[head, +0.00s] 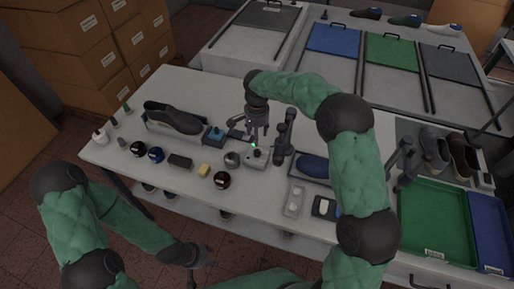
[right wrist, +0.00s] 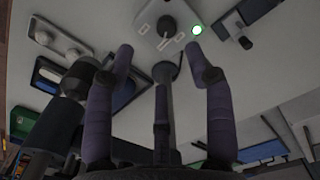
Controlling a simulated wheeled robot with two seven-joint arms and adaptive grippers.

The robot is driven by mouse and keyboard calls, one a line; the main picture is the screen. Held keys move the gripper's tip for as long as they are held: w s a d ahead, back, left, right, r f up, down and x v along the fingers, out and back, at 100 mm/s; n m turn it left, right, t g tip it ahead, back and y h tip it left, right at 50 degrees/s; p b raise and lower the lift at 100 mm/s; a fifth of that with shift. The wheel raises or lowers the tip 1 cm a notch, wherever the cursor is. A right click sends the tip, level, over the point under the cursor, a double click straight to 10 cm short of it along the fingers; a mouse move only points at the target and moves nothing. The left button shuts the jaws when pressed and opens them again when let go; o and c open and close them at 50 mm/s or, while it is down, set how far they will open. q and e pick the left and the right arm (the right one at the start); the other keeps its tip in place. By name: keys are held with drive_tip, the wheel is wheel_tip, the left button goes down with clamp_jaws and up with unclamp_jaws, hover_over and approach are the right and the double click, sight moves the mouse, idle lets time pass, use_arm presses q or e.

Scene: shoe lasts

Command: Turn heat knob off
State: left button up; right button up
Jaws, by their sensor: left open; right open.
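The heat knob (head: 257,153) is a small dark knob on a light control box (head: 262,163) near the middle of the bench. In the right wrist view the dark knob (right wrist: 168,26) sits at the top, on its pale panel, with a lit green lamp (right wrist: 197,30) beside it. My right gripper (head: 258,134) is open and empty, pointing down just above the box; its spread fingers (right wrist: 161,65) show apart from the knob. My left gripper (head: 203,262) is open and empty, low in front of the bench, far from the box.
A dark post tool (head: 284,138) stands close to the right of the box. A dark shoe (head: 174,117) lies further left, and a green tray (head: 437,220) is at the right.

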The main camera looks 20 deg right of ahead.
sight(257, 152)
drive_tip(key=f, duration=0.4)
drive_tip(key=f+b, duration=0.1)
drive_tip(key=f, duration=0.2)
drive_tip(key=w+f, duration=0.1)
drive_tip(key=f, duration=0.3)
drive_tip(key=shift+d+f, duration=0.15)
drive_tip(key=shift+f, duration=0.15)
use_arm(q)
drive_tip(key=shift+w+d+f, duration=0.1)
drive_tip(key=shift+w+f, duration=0.15)
drive_tip(key=shift+f, duration=0.3)
drive_tip(key=shift+w+f, duration=0.2)
drive_tip(key=shift+f, duration=0.35)
use_arm(e)
clamp_jaws()
